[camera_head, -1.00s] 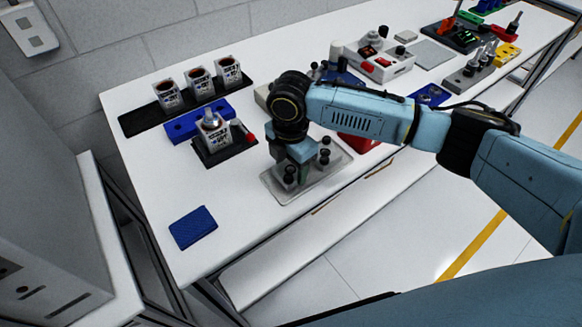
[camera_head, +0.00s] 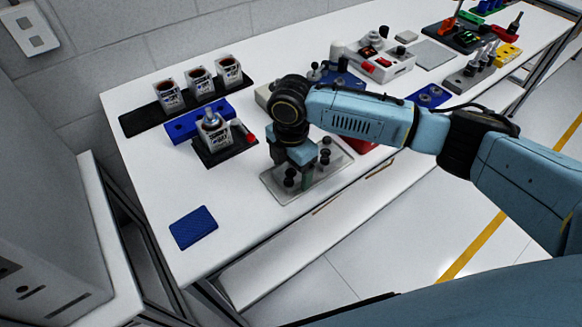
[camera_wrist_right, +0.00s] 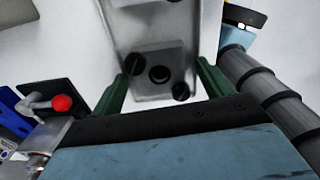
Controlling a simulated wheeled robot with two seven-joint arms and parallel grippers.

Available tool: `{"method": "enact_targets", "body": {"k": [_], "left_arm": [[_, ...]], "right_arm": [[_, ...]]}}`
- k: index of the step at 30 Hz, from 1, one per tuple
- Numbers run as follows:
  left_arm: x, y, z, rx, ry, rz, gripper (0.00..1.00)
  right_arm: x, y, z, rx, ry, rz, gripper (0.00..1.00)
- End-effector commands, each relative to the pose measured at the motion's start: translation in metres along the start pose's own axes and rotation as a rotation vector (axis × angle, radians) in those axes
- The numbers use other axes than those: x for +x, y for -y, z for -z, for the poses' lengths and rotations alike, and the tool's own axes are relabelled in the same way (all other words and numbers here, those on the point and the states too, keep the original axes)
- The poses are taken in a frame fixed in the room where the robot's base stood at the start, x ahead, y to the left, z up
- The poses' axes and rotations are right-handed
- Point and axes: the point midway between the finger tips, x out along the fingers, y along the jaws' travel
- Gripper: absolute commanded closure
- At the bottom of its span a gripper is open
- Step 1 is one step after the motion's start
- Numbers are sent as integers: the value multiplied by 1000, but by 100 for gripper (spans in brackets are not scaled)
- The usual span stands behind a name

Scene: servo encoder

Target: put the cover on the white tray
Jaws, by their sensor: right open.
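The white tray (camera_head: 275,188) looks pale and shallow and lies near the table's front edge, with several black-knobbed parts on it. My right gripper (camera_head: 306,181) is low over the tray, pointing down. In the right wrist view its green fingers (camera_wrist_right: 160,78) are apart, one on each side of a grey block (camera_wrist_right: 147,60) with a dark round hole and two black knobs. I cannot tell whether the fingers touch the block, or whether this block is the cover. My arm hides part of the tray. My left gripper is not in view.
A black holder with a can-like cup (camera_head: 215,133) and a red knob stands left of the gripper. Behind are a blue block (camera_head: 185,128) and cups on a black strip (camera_head: 140,121). A blue pad (camera_head: 193,228) lies front left. A red part (camera_head: 358,144) is right.

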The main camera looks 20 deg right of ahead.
Motion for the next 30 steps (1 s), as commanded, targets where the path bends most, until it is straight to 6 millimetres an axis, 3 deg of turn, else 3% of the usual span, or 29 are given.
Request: {"method": "enact_targets", "body": {"k": [12,16,21,30], "left_arm": [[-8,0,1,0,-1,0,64],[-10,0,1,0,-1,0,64],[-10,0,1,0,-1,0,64],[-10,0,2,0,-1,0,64]], "right_arm": [[-84,-1,0,-1,-1,-5,21],[-104,-1,0,1,-1,-4,21],[-117,-1,0,1,-1,-1,21],[-118,0,0,1,-2,-1,21]]}}
